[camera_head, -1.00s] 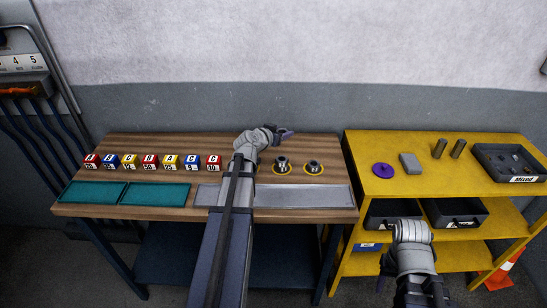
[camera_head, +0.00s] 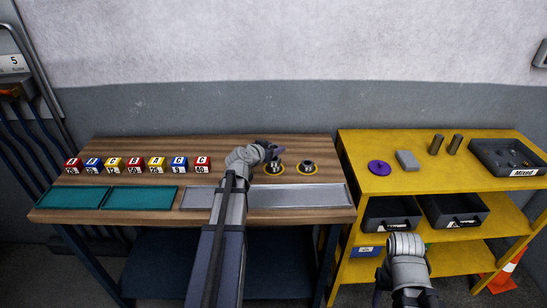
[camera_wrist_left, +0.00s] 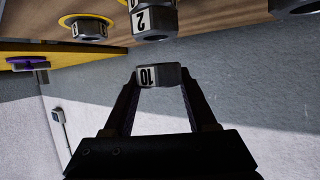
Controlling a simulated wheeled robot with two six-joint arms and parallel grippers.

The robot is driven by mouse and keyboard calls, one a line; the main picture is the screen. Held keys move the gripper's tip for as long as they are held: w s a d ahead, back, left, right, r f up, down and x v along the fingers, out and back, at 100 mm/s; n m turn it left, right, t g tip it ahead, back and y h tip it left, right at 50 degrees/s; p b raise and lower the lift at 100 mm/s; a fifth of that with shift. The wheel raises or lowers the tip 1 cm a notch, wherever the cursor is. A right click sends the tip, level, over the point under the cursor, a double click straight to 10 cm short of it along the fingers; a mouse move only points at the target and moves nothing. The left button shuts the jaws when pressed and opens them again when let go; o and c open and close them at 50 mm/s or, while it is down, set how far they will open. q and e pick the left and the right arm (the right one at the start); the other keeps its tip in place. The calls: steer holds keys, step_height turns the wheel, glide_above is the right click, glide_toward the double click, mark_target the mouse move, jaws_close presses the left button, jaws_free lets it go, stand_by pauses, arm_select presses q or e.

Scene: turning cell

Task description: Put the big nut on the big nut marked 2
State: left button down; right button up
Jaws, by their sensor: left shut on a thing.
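My left gripper (camera_head: 272,152) is over the wooden bench, close to the left of two ringed nuts. In the left wrist view it is shut on a grey big nut marked 10 (camera_wrist_left: 159,76). The big nut marked 2 (camera_wrist_left: 150,22) shows at the top edge of that view, apart from the held nut and partly cut off. It appears to be the left ringed nut (camera_head: 275,169) in the head view. The other ringed nut (camera_head: 307,167) stands to its right. My right gripper (camera_head: 380,282) is low before the yellow shelf, its jaws unclear.
Lettered cubes (camera_head: 135,164) stand in a row at the left, behind teal mats (camera_head: 140,197). A grey tray (camera_head: 300,195) lies along the bench front.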

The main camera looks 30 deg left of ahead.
arm_select(q)
steer(key=shift+f+b, duration=0.75)
steer(key=shift+f, duration=0.45)
arm_select(e)
steer(key=shift+f, duration=1.2)
arm_select(q)
steer(key=shift+f, duration=0.2)
steer(key=shift+c, duration=1)
jaws_free()
arm_select(e)
steer(key=shift+f, duration=0.15)
arm_select(q)
steer(key=shift+r, duration=0.2)
steer(key=p+v, duration=0.4)
steer(key=v, duration=0.8)
steer(key=shift+p, duration=0.3)
arm_select(e)
steer(key=shift+r, duration=2.45)
